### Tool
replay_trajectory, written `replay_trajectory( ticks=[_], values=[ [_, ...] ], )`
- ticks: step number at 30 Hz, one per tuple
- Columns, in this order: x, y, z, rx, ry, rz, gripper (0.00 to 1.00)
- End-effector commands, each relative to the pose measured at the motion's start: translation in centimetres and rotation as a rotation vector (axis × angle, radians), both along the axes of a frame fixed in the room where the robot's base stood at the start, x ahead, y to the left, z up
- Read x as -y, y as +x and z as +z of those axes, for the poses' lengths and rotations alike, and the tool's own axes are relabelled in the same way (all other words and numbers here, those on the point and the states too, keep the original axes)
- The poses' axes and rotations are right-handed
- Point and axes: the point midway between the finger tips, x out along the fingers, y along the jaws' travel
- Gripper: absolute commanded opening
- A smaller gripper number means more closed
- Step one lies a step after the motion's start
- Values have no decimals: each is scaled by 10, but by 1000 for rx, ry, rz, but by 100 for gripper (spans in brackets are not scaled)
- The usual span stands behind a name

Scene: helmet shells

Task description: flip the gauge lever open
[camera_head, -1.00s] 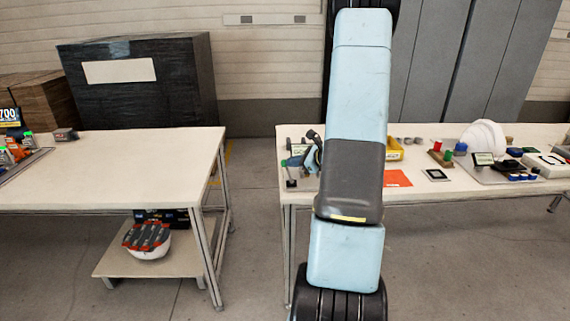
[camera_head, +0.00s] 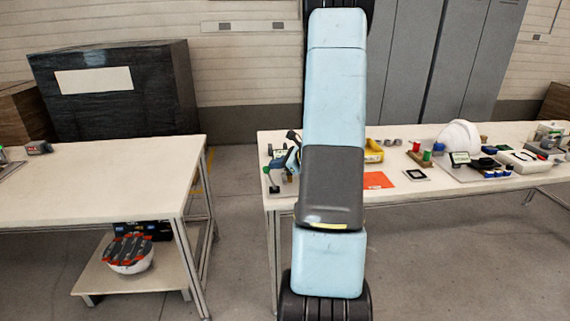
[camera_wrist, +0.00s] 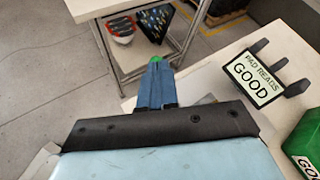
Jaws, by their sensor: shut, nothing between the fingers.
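A small device with a green-tipped upright lever (camera_head: 267,170) stands at the left front corner of the right-hand table in the head view. My gripper (camera_head: 288,160) is low over that corner, just right of the lever and partly hidden behind my arm. In the wrist view my blue fingers (camera_wrist: 156,68) are together and hold nothing. A green tip (camera_wrist: 155,59) shows just past the fingertips; the rest of it is hidden behind them, and I cannot tell whether they touch. A sign reading "PAD READS GOOD" (camera_wrist: 254,78) stands to the right.
The right-hand table (camera_head: 398,201) also carries a yellow bin (camera_head: 373,151), an orange sheet (camera_head: 377,180), a dark square pad (camera_head: 416,175) and a white helmet shell (camera_head: 459,138). A green box (camera_wrist: 305,145) is near my gripper's right. A gap separates the left-hand table (camera_head: 95,190).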

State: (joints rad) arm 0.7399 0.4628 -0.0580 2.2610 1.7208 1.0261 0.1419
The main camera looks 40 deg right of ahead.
Motion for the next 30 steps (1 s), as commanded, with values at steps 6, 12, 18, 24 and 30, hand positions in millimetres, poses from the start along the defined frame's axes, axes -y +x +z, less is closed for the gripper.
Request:
replay_trajectory(
  ticks=[6, 12, 18, 24, 30],
  values=[
    [1, -2, 2, 0, 0, -1, 0],
    [7, -15, 12, 1, 0, 3, 0],
    [19, -44, 30, 0, -1, 7, 0],
    [34, -76, 46, 0, -1, 6, 0],
    [42, -96, 57, 0, -2, 8, 0]
  ],
)
